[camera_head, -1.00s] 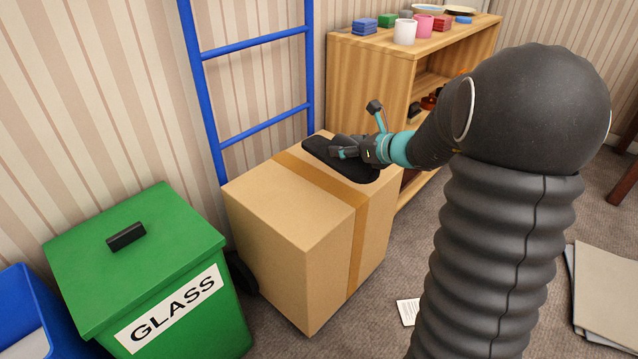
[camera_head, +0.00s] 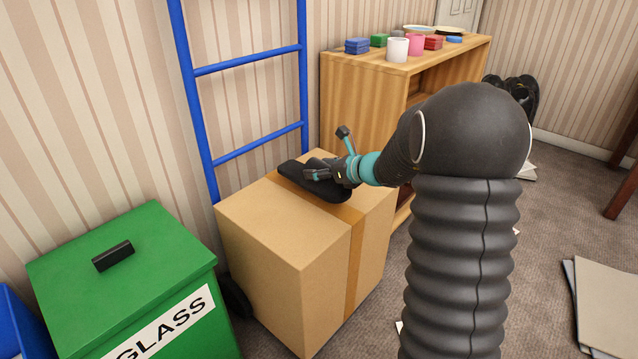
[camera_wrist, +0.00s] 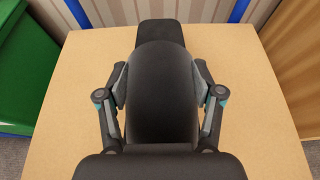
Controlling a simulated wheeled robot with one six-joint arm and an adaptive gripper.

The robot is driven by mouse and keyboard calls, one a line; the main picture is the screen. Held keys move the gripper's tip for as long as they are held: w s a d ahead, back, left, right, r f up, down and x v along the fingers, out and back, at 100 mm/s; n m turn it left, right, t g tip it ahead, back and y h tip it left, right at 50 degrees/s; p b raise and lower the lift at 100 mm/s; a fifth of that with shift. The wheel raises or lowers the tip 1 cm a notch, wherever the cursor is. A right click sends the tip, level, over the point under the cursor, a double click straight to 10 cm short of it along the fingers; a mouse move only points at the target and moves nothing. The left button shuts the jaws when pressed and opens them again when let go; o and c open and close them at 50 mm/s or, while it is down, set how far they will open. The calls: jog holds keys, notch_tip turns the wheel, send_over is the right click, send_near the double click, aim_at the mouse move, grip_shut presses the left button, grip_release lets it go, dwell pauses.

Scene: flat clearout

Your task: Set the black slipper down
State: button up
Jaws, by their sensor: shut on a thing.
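The black slipper (camera_head: 326,190) is over the top of a cardboard box (camera_head: 262,217), near the box's back part. My gripper (camera_head: 325,175) is shut on the slipper, with the arm reaching in from the right. In the wrist view the slipper (camera_wrist: 162,95) lies between the two fingers, which press on its sides. The box top (camera_wrist: 75,75) spreads out around it below. I cannot tell whether the slipper's sole touches the box.
A blue ladder-like frame (camera_head: 250,68) stands behind the box. A green bin marked GLASS (camera_head: 150,260) is at the left. A wooden shelf (camera_head: 360,100) with cups and small blocks stands behind. Flat sheets (camera_head: 610,300) lie on the floor at right.

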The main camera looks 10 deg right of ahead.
jog(key=shift+w+a+f, duration=0.15)
jog(key=shift+a+f, duration=0.05)
jog(key=shift+f, duration=0.35)
jog(key=shift+f+b, duration=0.3)
jog(key=shift+f, duration=1.3)
jog(key=o, duration=1.3)
jog(key=shift+f, duration=0.1)
jog(key=shift+c, duration=0.2)
